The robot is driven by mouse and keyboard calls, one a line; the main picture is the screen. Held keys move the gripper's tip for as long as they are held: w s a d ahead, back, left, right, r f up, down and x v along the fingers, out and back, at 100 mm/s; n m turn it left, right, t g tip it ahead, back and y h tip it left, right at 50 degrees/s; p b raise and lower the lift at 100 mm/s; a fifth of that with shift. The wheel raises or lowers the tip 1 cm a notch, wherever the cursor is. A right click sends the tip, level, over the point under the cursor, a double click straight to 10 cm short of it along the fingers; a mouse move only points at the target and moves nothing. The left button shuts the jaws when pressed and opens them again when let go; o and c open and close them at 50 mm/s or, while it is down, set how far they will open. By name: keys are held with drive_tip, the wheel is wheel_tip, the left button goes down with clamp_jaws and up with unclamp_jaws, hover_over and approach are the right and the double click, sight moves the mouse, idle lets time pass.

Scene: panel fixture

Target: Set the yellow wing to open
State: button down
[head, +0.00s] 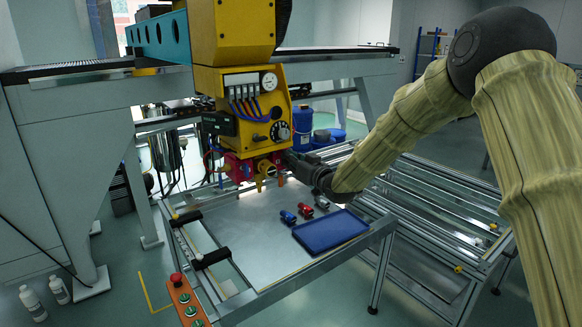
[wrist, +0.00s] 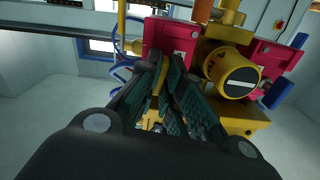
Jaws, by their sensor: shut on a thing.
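The yellow wing (wrist: 161,76) shows in the wrist view as a narrow yellow strip between the green-padded fingers of my gripper (wrist: 172,85). The fingers are closed around it, and they hide much of it. Right beside them is a round yellow cap (wrist: 232,80) with a white bar, on yellow pipework between red blocks (wrist: 172,37). In the head view my gripper (head: 290,161) reaches from the right to the lower front of the yellow panel (head: 240,110), at the red and yellow valves. The wing's exact angle is hard to tell.
Below the panel is a metal table (head: 240,225) with a blue tray (head: 330,231) and small blue, red and grey fittings (head: 305,210). Blue handles (wrist: 286,78) stick out close to my gripper. A button box (head: 187,302) stands at the table's front left.

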drive_tip(key=shift+f+n+b, duration=0.15)
drive_tip(key=shift+n+b, duration=0.25)
drive_tip(key=shift+n, duration=0.3)
drive_tip(key=c, duration=1.6)
unclamp_jaws()
drive_tip(key=shift+w, duration=0.1)
drive_tip(key=v, duration=1.2)
